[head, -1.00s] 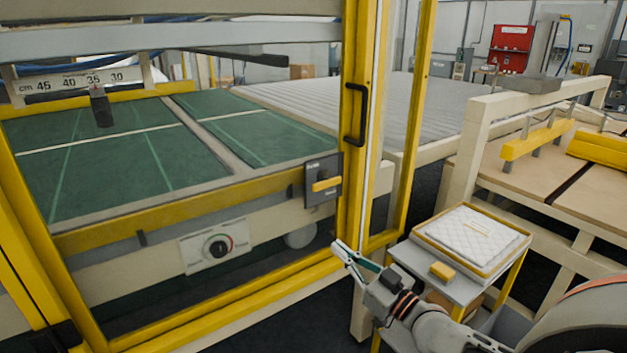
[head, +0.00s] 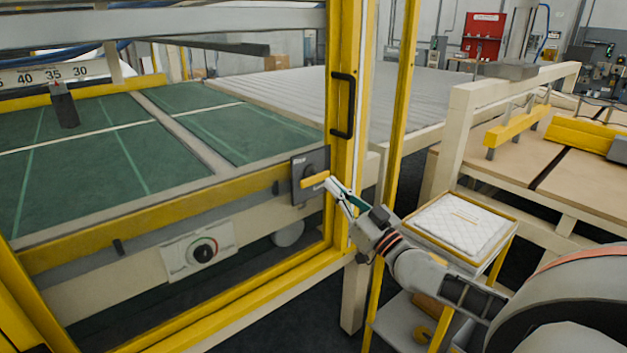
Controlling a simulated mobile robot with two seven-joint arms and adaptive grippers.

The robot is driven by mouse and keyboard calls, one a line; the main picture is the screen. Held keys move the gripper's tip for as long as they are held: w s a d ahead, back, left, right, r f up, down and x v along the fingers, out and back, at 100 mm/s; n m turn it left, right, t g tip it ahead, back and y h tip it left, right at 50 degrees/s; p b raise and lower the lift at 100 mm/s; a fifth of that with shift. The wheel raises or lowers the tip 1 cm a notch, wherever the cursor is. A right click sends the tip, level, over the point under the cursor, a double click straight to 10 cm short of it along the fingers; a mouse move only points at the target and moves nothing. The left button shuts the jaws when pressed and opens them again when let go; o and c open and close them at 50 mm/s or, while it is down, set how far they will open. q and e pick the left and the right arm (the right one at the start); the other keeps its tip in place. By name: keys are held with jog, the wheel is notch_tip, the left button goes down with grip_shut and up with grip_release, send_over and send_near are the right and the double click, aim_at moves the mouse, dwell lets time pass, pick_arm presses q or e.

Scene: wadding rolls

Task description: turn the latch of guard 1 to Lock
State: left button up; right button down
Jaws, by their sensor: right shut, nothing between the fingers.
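The guard latch is a dark square plate (head: 310,163) with a yellow handle (head: 314,181), on the yellow-framed guard door (head: 341,200) near its upright. The handle lies nearly level, its right end slightly higher. The small lettering on the plate is too blurred to read. My right gripper (head: 333,187) is shut and empty, with its fingertips at the right end of the handle. I cannot tell whether they touch it. My left gripper is not in view.
A black pull handle (head: 343,105) is on the door upright above the latch. A round dial (head: 204,250) sits on the machine frame at lower left. A small cart with a quilted white pad (head: 461,224) stands right of the door, partly behind my right arm.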

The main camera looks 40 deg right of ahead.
notch_tip(320, 180, up, 3)
send_over(313, 179)
jog(key=s+a, duration=0.1)
jog(key=s, duration=0.2)
jog(key=f+b, duration=0.1)
jog(key=w+f+b, duration=0.1)
jog(key=f, duration=0.1)
jog(key=shift+a+f, duration=0.2)
jog(key=shift+f, duration=0.05)
jog(key=shift+f+b, duration=0.25)
jog(key=shift+b, duration=0.15)
jog(key=shift+f, duration=0.2)
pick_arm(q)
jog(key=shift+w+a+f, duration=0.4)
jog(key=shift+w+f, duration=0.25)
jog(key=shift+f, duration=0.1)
pick_arm(e)
jog(key=shift+r, duration=0.1)
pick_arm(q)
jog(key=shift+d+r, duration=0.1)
